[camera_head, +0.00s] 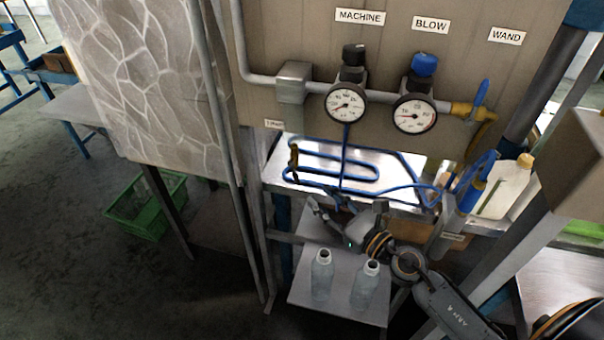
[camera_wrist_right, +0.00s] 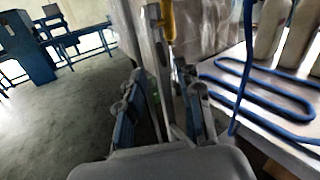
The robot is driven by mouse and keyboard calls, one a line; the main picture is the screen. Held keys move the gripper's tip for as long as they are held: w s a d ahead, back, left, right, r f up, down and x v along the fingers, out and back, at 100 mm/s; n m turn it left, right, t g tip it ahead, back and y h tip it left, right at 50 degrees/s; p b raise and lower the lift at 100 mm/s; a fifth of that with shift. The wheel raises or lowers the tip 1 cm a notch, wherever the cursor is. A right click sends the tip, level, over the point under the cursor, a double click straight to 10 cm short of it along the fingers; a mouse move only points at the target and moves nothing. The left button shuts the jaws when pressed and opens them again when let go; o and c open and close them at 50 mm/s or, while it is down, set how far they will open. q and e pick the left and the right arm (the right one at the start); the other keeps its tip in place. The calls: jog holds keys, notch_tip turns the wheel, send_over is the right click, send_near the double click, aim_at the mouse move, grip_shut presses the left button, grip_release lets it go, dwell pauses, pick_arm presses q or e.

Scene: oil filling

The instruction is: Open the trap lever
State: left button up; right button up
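A small label (camera_head: 273,124), too small to read surely, sits at the panel's lower left edge. Below it is a small brownish-yellow lever (camera_head: 293,158), upright, which I take for the trap lever. In the right wrist view a yellow upright piece (camera_wrist_right: 168,20), likely the same lever, shows beyond the fingers. My right gripper (camera_head: 325,201) is below and right of the lever in the head view, apart from it. Its two fingers are spread with nothing between them; the gap also shows in the right wrist view (camera_wrist_right: 160,110). My left gripper is not in view.
A metal shelf (camera_head: 400,165) carries blue tubing (camera_head: 330,168) and a white bottle (camera_head: 503,185). Two clear bottles (camera_head: 322,275) (camera_head: 366,284) stand on a lower tray (camera_head: 338,302). Gauges (camera_head: 347,104) and valves are on the panel above. A green crate (camera_head: 145,205) lies on the floor left.

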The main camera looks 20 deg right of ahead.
aim_at(298, 179)
jog(key=p+x, duration=0.1)
jog(key=x, duration=0.6)
jog(key=shift+w+a, duration=0.15)
jog(key=shift+w, duration=0.2)
jog(key=shift+c, duration=0.8)
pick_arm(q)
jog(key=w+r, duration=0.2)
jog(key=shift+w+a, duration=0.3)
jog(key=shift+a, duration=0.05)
pick_arm(e)
jog(key=shift+f, duration=0.1)
grip_shut()
